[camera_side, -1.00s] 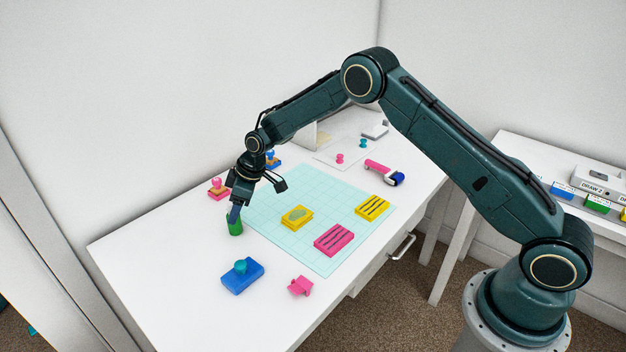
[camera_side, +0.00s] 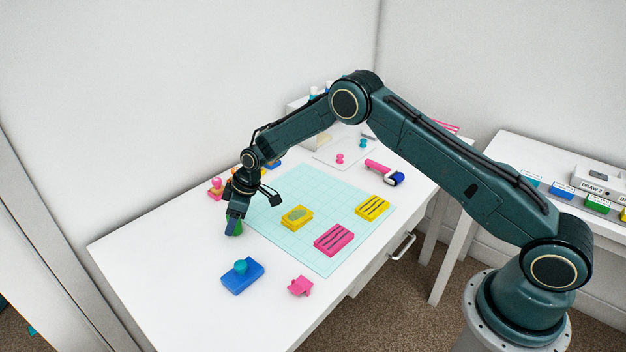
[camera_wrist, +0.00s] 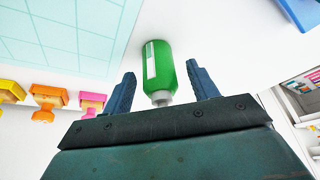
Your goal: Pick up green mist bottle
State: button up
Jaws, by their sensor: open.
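The green mist bottle (camera_wrist: 158,69) has a pale label and a grey neck. In the wrist view it lies between and beyond the two open fingers of my gripper (camera_wrist: 158,88), its neck closest to me. White gaps show between the bottle and both fingers. In the side view, the bottle (camera_side: 238,227) stands on the white table left of the cutting mat, partly hidden by my gripper (camera_side: 234,226), which is down at it.
The light teal cutting mat (camera_side: 300,250) bears yellow and pink blocks. A blue block with a teal knob (camera_side: 242,277) and a pink piece (camera_side: 300,286) sit toward the front. Pink and orange stamps (camera_wrist: 48,97) stand nearby. Bare white table lies around the bottle.

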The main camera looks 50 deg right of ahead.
jog(key=c, duration=1.1)
jog(key=shift+r, duration=0.15)
jog(key=shift+c, duration=0.2)
notch_tip(320, 180, up, 20)
